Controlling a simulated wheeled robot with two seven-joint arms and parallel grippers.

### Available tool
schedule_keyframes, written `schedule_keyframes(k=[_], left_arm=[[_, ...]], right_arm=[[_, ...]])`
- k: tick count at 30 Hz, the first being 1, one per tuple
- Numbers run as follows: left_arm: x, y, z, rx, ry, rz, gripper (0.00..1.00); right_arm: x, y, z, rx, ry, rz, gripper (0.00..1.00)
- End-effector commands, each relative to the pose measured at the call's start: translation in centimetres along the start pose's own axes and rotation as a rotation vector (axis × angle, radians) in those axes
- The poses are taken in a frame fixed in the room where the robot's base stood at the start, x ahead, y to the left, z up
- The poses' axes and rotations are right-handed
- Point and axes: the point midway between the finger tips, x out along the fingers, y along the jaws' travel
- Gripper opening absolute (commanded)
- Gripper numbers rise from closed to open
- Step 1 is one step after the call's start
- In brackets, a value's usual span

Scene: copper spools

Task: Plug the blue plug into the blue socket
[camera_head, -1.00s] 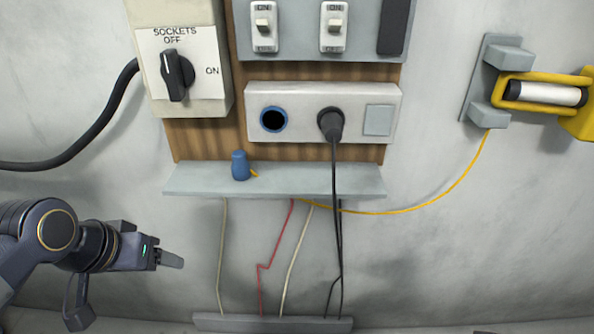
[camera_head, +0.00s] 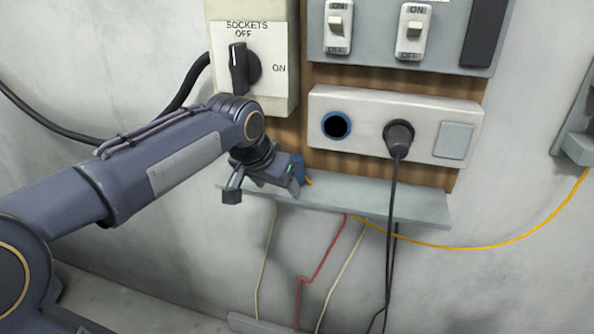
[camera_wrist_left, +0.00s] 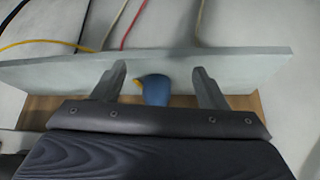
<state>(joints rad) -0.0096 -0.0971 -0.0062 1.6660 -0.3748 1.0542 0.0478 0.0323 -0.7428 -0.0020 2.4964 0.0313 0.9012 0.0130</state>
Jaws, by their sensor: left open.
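The blue plug (camera_head: 299,168) stands on the grey shelf (camera_head: 420,208), mostly hidden behind my left gripper (camera_head: 292,190) in the head view. In the left wrist view the blue plug (camera_wrist_left: 156,91) is between the two spread fingers of my left gripper (camera_wrist_left: 160,82), with a visible gap on each side. That gripper is open and not closed on the plug. The blue socket (camera_head: 336,126), a dark hole with a blue ring, is empty in the white socket panel (camera_head: 360,106), up and right of the gripper. My right gripper is not in view.
A black plug (camera_head: 398,136) sits in the socket right of the blue one, its cable hanging down past the shelf. A yellow cable (camera_head: 500,247) runs off to the right. The rotary switch (camera_head: 241,69) is above my left arm.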

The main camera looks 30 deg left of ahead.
Motion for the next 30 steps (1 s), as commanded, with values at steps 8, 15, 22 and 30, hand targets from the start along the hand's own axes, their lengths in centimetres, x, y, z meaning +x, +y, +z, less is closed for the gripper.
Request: schedule_keyframes(k=[8,15,22,30], left_arm=[[1.6,0.0,-3.0,-0.001,0.000,0.000,0.67],[1.7,0.0,-3.0,-0.001,0.001,0.000,0.67],[2.5,0.0,-4.4,-0.001,-0.001,0.000,0.67],[4.9,0.0,-7.3,-0.001,-0.003,0.000,0.67]], right_arm=[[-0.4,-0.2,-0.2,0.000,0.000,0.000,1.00],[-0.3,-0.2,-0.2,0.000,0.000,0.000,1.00],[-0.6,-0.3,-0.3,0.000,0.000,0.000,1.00],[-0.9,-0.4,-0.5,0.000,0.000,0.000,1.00]])
